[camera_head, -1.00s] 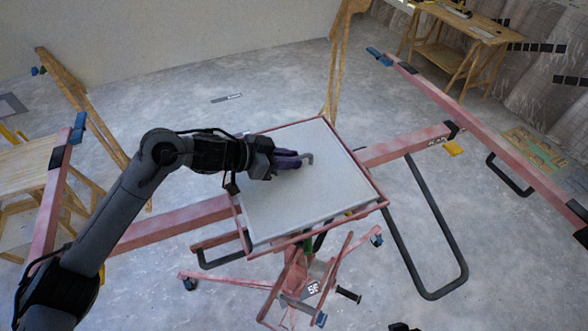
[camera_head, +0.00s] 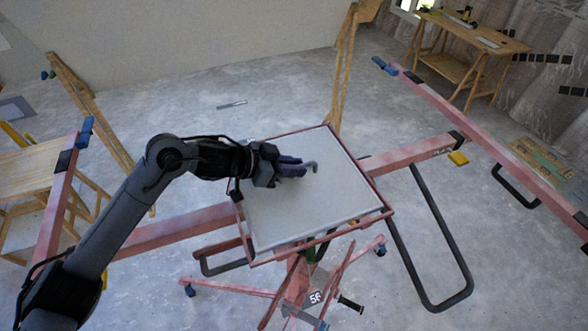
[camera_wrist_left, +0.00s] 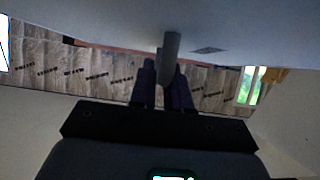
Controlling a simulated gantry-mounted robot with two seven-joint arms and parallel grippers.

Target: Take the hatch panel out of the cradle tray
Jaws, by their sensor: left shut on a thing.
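The hatch panel (camera_head: 315,205) is a flat, pale grey square lying inside the reddish frame of the cradle tray (camera_head: 381,195). A grey bent handle (camera_head: 311,168) stands on its face. My left gripper (camera_head: 296,169) comes in from the left, low over the panel, and is shut on the handle. In the left wrist view the handle (camera_wrist_left: 171,46) sits between the dark purple fingers (camera_wrist_left: 163,85), with the pale panel (camera_wrist_left: 90,20) across the top. I cannot tell whether the panel is raised off the tray. My right gripper is not in view.
The tray is on a red wheeled stand (camera_head: 300,290) with red beams to both sides. A black tube loop (camera_head: 440,250) hangs at the right. Wooden trestles (camera_head: 85,105) stand at the left, and a wooden workbench (camera_head: 470,40) is at the back right. Grey floor is open behind.

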